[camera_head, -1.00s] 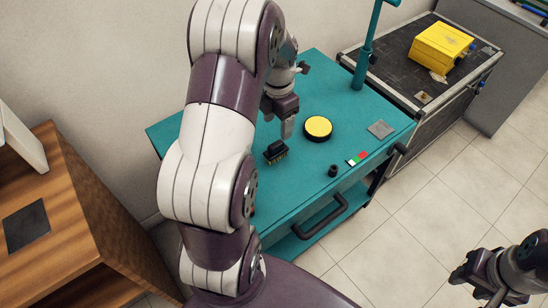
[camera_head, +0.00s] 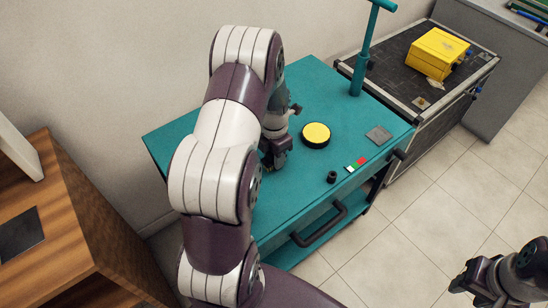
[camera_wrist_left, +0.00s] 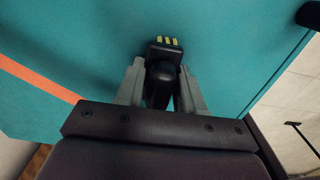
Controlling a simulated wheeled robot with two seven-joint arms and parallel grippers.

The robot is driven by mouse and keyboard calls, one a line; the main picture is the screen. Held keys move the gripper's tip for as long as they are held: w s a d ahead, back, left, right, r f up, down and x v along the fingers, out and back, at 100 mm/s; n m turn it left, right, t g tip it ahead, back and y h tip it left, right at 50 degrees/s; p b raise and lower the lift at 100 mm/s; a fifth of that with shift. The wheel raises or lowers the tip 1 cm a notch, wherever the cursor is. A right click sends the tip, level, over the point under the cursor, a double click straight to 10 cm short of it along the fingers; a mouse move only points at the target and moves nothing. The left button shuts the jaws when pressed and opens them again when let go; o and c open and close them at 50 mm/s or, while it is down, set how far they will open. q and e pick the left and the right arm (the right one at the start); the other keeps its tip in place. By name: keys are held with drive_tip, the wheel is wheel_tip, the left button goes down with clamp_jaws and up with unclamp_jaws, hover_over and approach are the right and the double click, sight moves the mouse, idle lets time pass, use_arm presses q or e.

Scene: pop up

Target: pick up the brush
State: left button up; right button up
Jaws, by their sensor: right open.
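The brush (camera_wrist_left: 162,75), dark with yellow bristle tufts, is on the teal cart top (camera_head: 300,90). In the head view my left gripper (camera_head: 270,162) is down at the cart top and hides nearly all of it. In the left wrist view my left gripper (camera_wrist_left: 162,88) has one finger on each side of the brush's rounded dark handle. Narrow gaps seem to show between fingers and handle, so the gripper looks open around it. My right gripper (camera_head: 460,281) is open and empty at the lower right, over the floor.
A yellow round tin (camera_head: 316,134), a small black knob (camera_head: 332,177), a grey square (camera_head: 379,134) and a coloured strip (camera_head: 356,164) are right of my left gripper. A black case (camera_head: 400,75) bears a yellow box (camera_head: 437,53).

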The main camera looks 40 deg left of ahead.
use_arm(q)
clamp_jaws()
wheel_tip(320, 180, up, 4)
drive_tip(key=shift+w+p, duration=0.1)
drive_tip(key=shift+p, duration=0.2)
drive_tip(key=w+d+r, duration=0.4)
drive_tip(key=w+r, duration=0.3)
drive_tip(key=w, duration=0.3)
drive_tip(key=shift+w+d, duration=0.3)
drive_tip(key=shift+d, duration=0.1)
unclamp_jaws()
drive_tip(key=c, duration=0.4)
